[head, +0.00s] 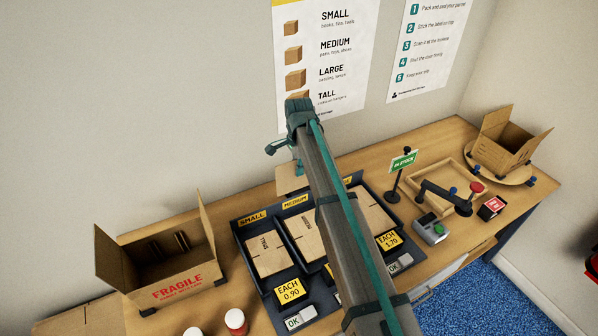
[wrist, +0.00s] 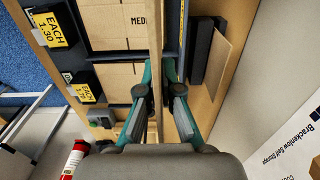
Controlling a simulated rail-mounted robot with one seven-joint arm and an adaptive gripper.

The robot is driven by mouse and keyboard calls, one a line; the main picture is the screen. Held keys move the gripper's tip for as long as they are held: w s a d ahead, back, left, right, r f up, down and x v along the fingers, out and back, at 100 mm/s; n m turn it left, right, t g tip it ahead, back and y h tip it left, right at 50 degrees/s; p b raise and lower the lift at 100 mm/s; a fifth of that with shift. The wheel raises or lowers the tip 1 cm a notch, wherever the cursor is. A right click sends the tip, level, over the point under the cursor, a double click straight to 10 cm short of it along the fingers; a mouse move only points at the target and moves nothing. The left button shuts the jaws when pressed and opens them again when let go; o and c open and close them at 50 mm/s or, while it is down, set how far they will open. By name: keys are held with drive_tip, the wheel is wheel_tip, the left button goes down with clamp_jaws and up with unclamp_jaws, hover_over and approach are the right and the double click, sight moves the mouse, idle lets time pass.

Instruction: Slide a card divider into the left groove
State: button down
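A tan card divider (wrist: 155,35) shows nearly edge-on in the wrist view, between the fingertips of my gripper (wrist: 157,75). The fingers appear shut on it, above the tray of flat cartons. The open FRAGILE carton (head: 177,283) stands at the left with flaps up. Dark upright groove pieces show inside, a left one (head: 155,250) and a right one (head: 182,241). The divider is apart from the carton.
A dark rack (wrist: 199,62) with another card (wrist: 230,45) stands behind the carton tray (head: 240,236). A sign stand (head: 395,185), a wooden tray (head: 424,200) and another open carton (head: 503,150) are at the right. Red-and-white cylinders (head: 235,320) stand before the FRAGILE carton.

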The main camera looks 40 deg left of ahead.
drive_tip(key=shift+r+p, duration=1.25)
drive_tip(key=shift+r, duration=4.65)
